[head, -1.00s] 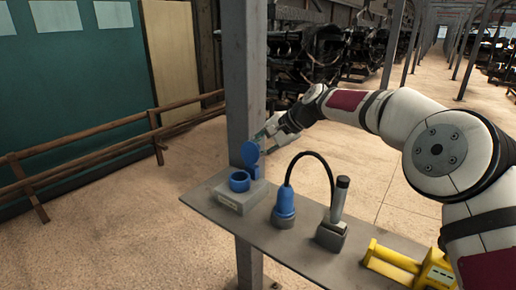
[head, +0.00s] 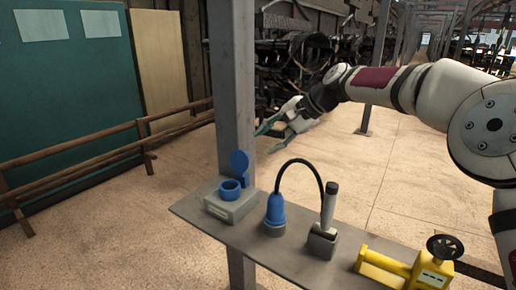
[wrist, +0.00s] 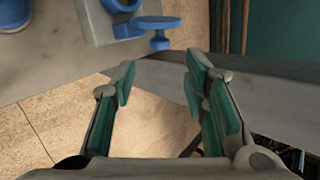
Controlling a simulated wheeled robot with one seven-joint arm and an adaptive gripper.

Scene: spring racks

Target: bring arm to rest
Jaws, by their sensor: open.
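My gripper (head: 274,136) is open and empty, its green-padded fingers apart. In the head view it is raised above the shelf and to the right of the grey post. In the wrist view the gripper (wrist: 158,85) shows its two fingers spread, with floor and part of the post beyond them. My arm reaches in from the right edge of the head view.
A grey shelf (head: 262,252) holds a socket box (head: 232,206) with its blue lid (head: 240,163) raised, a blue plug (head: 275,214) with a black cable, a grey holder (head: 322,241) with an upright handle, and a yellow device (head: 385,265). The post (head: 233,90) stands close to my gripper.

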